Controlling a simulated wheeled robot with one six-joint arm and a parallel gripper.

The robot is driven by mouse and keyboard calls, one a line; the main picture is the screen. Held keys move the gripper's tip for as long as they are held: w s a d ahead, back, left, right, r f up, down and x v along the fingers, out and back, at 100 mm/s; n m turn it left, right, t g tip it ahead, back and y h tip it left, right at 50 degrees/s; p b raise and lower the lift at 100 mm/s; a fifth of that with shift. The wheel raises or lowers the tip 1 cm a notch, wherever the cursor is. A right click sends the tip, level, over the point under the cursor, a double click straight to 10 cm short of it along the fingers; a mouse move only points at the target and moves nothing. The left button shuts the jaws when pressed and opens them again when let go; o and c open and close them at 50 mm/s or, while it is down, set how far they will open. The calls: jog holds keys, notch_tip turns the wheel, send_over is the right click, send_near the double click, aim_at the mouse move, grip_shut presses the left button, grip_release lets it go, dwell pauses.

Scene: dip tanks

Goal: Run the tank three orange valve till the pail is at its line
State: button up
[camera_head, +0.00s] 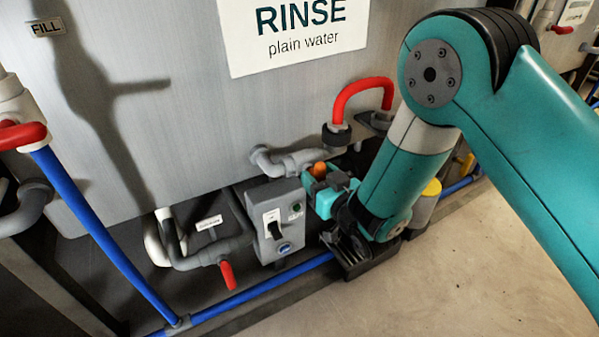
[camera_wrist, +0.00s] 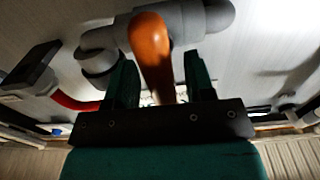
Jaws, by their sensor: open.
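The orange valve handle (camera_head: 319,170) sits on a grey pipe fitting (camera_head: 283,163) that comes out of the tank wall below the RINSE sign. My gripper (camera_head: 328,186) is at the handle, its fingers pointing toward the wall. In the wrist view the orange handle (camera_wrist: 152,50) hangs between the two green fingers of my gripper (camera_wrist: 160,80). The fingers are open, with gaps visible on both sides of the handle; I cannot tell if either touches it. No pail or fill line can be made out; my arm covers the area beneath the valve.
A grey switch box (camera_head: 276,222) stands just left of my gripper. A red-handled valve (camera_head: 227,274) and a blue pipe (camera_head: 262,290) run low along the wall. A red curved hose (camera_head: 362,90) is above. A dark tray (camera_head: 362,267) lies under my wrist. The floor at right is clear.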

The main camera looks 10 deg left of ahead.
jog(key=shift+w+a, duration=0.35)
jog(key=shift+w, duration=0.2)
jog(key=shift+a, duration=0.1)
grip_shut()
jog(key=shift+f+b, duration=0.1)
jog(key=shift+b, duration=0.25)
jog(key=n+b, duration=0.3)
jog(key=shift+s+a+f+n, duration=0.1)
jog(key=shift+s+f+n, duration=0.1)
jog(key=shift+n, duration=0.1)
jog(key=shift+a+n+b, duration=0.1)
jog(key=shift+n+b, duration=1)
jog(key=shift+n, duration=0.5)
jog(key=shift+r, duration=0.1)
